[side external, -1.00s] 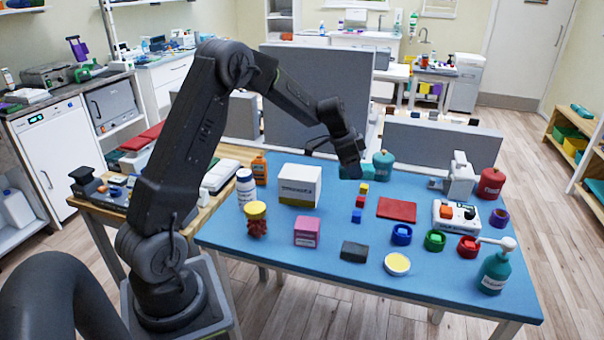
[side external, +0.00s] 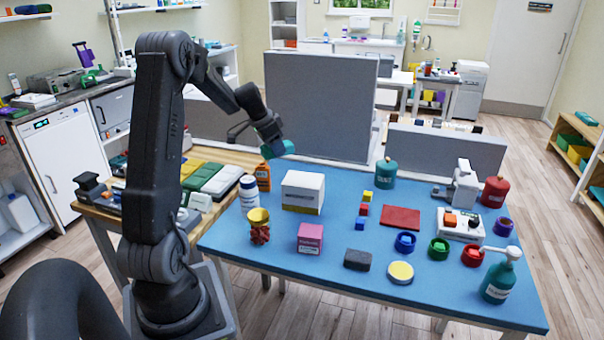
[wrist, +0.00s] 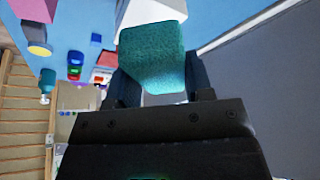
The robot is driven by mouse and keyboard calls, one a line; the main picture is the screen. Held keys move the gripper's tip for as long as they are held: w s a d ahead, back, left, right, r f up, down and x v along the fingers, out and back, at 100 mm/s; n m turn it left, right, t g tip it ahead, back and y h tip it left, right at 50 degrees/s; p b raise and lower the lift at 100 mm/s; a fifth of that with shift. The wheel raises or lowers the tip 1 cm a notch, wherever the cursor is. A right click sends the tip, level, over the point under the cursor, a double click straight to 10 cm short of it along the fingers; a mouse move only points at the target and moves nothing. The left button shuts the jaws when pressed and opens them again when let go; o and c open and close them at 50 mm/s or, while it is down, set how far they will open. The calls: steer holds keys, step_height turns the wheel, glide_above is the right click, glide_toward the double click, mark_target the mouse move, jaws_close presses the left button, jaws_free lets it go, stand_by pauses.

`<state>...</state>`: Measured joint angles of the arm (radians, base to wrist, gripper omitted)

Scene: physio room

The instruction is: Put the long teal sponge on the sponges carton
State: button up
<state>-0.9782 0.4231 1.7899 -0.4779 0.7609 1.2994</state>
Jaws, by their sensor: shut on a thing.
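My gripper (side external: 270,149) is shut on the long teal sponge (side external: 279,148) and holds it in the air, up and left of the white carton (side external: 302,192) in the side view. In the wrist view the sponge (wrist: 152,58) sticks out between the fingers of my gripper (wrist: 163,82). The white carton stands upright at the back left of the blue table; its printing is too small to read now. It shows partly in the wrist view (wrist: 150,12), just beyond the sponge and partly cut off. No sponge lies on its top.
On the blue table (side external: 270,262), a white bottle (side external: 248,192) and an orange bottle (side external: 263,177) stand left of the carton. A tall grey panel (side external: 320,105) rises behind.

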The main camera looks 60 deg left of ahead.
glide_above(305, 178)
steer(key=s, duration=0.1)
step_height(305, 178, down, 5)
steer(key=shift+s+d+r, duration=0.15)
steer(key=shift+f, duration=1.95)
steer(key=shift+f, duration=0.1)
steer(key=o, duration=0.9)
